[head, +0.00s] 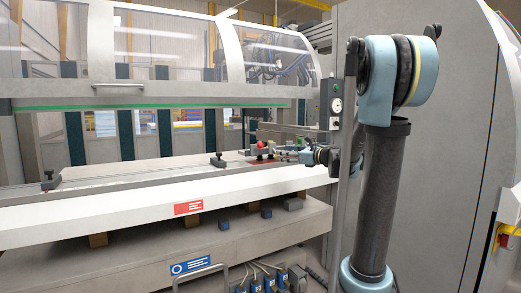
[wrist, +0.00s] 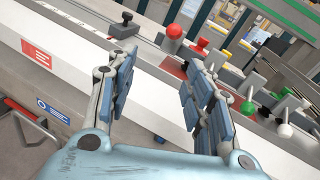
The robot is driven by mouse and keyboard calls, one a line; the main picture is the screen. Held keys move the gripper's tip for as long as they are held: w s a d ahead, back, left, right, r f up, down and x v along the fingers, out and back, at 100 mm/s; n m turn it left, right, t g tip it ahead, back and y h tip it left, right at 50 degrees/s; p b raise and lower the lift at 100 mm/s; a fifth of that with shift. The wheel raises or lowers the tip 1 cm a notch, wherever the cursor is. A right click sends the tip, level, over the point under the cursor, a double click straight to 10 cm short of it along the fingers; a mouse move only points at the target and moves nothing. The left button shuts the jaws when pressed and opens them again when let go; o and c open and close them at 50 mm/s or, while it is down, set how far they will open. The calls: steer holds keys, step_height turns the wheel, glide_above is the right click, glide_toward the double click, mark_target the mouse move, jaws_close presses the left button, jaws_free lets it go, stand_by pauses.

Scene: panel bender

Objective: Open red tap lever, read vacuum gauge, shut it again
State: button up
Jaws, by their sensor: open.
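A red ball knob (wrist: 174,32) sits on the machine's bed, beyond my fingertips in the wrist view. A red knob (head: 260,145) also shows small in the head view. My gripper (wrist: 160,65) is open and empty, apart from the red ball knob.
The white bed (head: 120,212) runs along the machine front, with black-knobbed clamps (head: 217,160) on it. A transparent guard (head: 160,45) hangs above. A grey cabinet (head: 455,150) stands close on the right. Free space lies over the bed's left part.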

mark_target(260, 146)
steer(key=shift+m+t, duration=0.4)
steer(key=shift+m, duration=0.4)
steer(key=x, duration=0.6)
steer(key=w+x, duration=0.1)
steer(key=x, duration=0.5)
steer(key=d+r+x, duration=0.1)
steer(key=x, duration=0.5)
steer(key=shift+w, duration=0.2)
